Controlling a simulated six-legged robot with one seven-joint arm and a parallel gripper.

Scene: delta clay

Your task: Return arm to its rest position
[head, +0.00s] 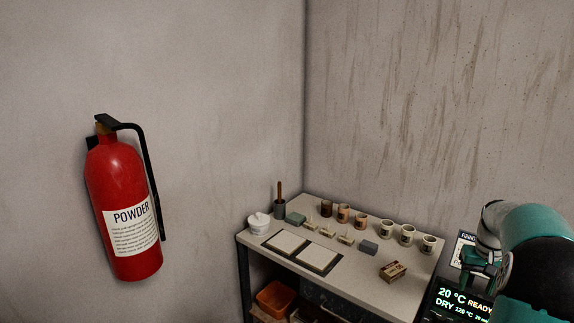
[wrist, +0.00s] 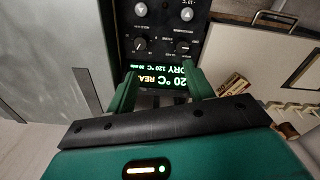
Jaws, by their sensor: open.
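My gripper (wrist: 161,88) shows in the wrist view with its two green fingers apart and nothing between them. Beyond the fingers is a dark control panel (wrist: 165,22) with knobs, arrow buttons and a lit green display, seen upside down. I cannot tell the gap between fingertips and panel. In the head view my teal arm fills the lower right corner and hides part of the equipment there. The lit display (head: 462,303) also shows there and reads 20 °C READY, DRY 120 °C.
A worktable (head: 372,290) in the corner bears several cups (head: 407,234), a white tub (head: 259,223), framed slabs (head: 318,258) and a small wooden box (head: 393,271). An orange bin (head: 275,298) sits below. A red extinguisher (head: 125,190) hangs on the left wall.

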